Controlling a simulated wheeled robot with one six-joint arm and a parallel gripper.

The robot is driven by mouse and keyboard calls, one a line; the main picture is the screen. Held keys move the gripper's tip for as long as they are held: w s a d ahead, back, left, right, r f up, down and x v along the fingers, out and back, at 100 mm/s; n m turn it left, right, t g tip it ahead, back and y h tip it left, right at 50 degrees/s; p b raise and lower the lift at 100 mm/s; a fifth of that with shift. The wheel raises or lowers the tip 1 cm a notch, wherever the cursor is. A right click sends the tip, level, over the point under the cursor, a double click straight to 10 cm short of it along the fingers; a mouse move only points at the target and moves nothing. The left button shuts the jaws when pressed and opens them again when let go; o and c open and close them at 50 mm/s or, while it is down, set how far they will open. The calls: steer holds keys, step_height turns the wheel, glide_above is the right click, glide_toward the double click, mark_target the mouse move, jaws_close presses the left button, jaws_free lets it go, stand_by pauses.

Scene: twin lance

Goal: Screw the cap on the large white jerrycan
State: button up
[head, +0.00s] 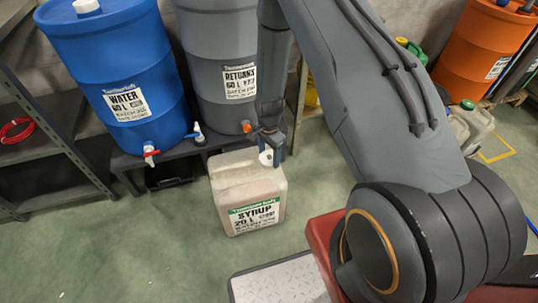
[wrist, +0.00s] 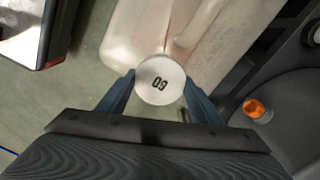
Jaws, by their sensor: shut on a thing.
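The large white jerrycan (head: 240,187) stands upright on the green floor in the head view, with a SYRUP 20 L label on its front and a brownish content showing through. Its pale body (wrist: 140,30) also shows in the wrist view. A round white cap (head: 266,156) is between the fingers of my gripper (head: 271,150) at the top of the jerrycan. In the wrist view the cap (wrist: 160,80) is marked 09, and my blue-grey fingers (wrist: 160,90) are shut on its two sides. The neck under the cap is hidden, so I cannot tell whether cap and neck touch.
A blue WATER drum (head: 115,65) and a grey RETURNS drum (head: 215,50) stand on a dark bench behind the jerrycan. An orange tap part (wrist: 255,108) is close on the right in the wrist view. Dark shelving (head: 50,130) is at left.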

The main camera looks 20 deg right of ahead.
steer(key=shift+f+b, duration=0.3)
steer(key=shift+f, duration=0.5)
stand_by(1.5)
steer(key=o, duration=1.3)
steer(key=shift+c, duration=0.2)
steer(key=c, duration=1.3)
steer(key=shift+o, duration=0.2)
steer(key=m, duration=0.4)
steer(key=m+p, duration=0.1)
steer(key=m, duration=0.9)
steer(key=shift+s, duration=0.1)
steer(key=m, duration=0.4)
steer(key=shift+s+f, duration=0.1)
